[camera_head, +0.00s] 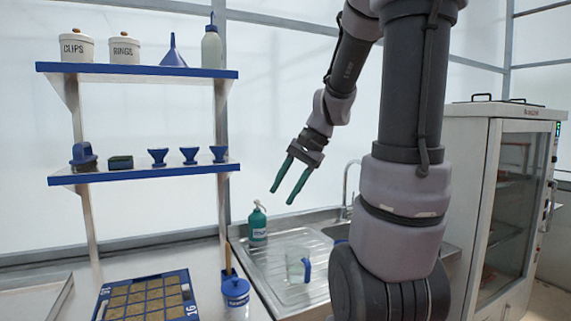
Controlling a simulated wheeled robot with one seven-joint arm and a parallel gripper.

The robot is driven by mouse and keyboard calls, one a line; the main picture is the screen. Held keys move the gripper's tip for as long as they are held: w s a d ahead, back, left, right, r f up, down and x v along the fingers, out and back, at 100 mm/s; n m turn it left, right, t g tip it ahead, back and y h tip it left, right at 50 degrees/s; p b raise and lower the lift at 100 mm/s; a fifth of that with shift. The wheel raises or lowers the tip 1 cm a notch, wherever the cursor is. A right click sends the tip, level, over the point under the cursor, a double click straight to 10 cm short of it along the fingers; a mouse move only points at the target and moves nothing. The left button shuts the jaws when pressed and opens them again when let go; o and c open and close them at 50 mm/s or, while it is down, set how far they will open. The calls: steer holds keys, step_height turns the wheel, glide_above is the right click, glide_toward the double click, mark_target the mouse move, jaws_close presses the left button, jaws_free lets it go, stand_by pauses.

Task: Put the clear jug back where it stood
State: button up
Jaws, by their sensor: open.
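The clear jug (294,266) stands upright on the steel drainboard (272,250) of the sink unit. It is see-through, and a blue handle (306,270) shows on its right side. My gripper (282,196) hangs above and a little left of the jug, apart from it. Its two green fingers are spread, with nothing between them. The fingers point down and to the left.
A green pump bottle (257,226) stands behind the jug to the left. Shelves (150,173) hold funnels and pots. A tap (347,190) rises at the right, beside my arm.

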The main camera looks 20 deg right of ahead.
steer(key=s+a+r+n+t+h, duration=0.3)
steer(key=s+r+n, duration=0.3)
steer(key=s+r, duration=0.2)
steer(key=shift+s+a+t, duration=0.45)
steer(key=shift+t, duration=0.35)
